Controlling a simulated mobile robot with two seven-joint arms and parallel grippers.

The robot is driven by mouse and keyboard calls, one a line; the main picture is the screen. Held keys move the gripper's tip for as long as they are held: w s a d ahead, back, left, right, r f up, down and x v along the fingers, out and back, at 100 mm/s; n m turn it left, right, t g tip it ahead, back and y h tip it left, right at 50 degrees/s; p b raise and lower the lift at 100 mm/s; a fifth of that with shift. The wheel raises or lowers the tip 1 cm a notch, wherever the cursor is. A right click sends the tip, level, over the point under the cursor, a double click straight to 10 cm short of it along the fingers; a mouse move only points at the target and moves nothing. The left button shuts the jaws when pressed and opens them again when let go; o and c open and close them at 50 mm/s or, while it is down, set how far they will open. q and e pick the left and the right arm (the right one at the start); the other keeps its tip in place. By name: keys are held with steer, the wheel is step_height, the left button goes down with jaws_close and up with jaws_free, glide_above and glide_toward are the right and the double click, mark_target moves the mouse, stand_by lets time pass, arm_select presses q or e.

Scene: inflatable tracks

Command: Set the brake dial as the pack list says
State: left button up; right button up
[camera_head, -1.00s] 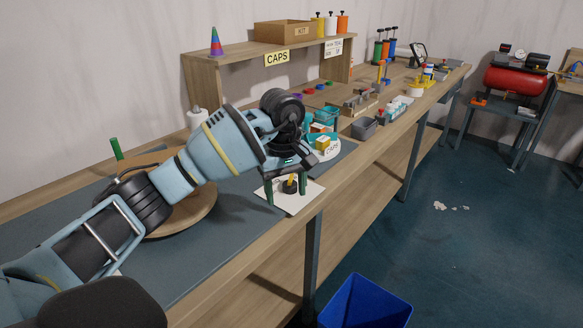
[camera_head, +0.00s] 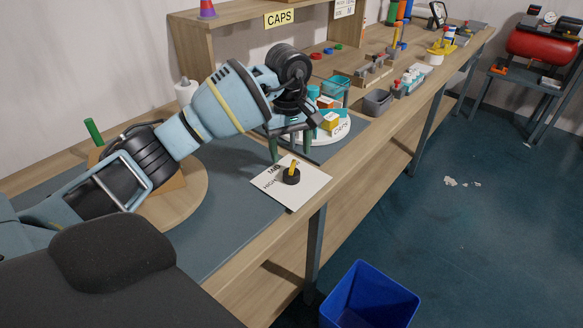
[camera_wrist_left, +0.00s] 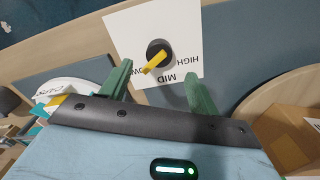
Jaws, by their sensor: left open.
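The brake dial is a black round knob (camera_head: 290,177) with a yellow pointer on a white card (camera_head: 309,187) at the bench's front edge. The wrist view shows the knob (camera_wrist_left: 157,50) and card (camera_wrist_left: 118,22) with LOW, MID and HIGH, upside down. The yellow pointer (camera_wrist_left: 154,64) points down-left at LOW, partly covering the word. My left gripper (camera_head: 290,148) is open and empty, just behind and above the dial. In the wrist view its green fingers (camera_wrist_left: 158,72) are apart, clear of the knob. No readable pack list shows. My right gripper is out of view.
A round wooden board (camera_head: 190,205) with a green peg lies under my left arm. A white round plate (camera_head: 338,132) with small items stands behind the card. A blue bin (camera_head: 370,298) stands on the floor in front.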

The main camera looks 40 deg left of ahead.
mark_target(292, 169)
arm_select(q)
step_height(292, 169, down, 7)
steer(key=shift+w, duration=0.15)
stand_by(0.4)
steer(key=c, duration=1)
steer(key=shift+o, duration=0.2)
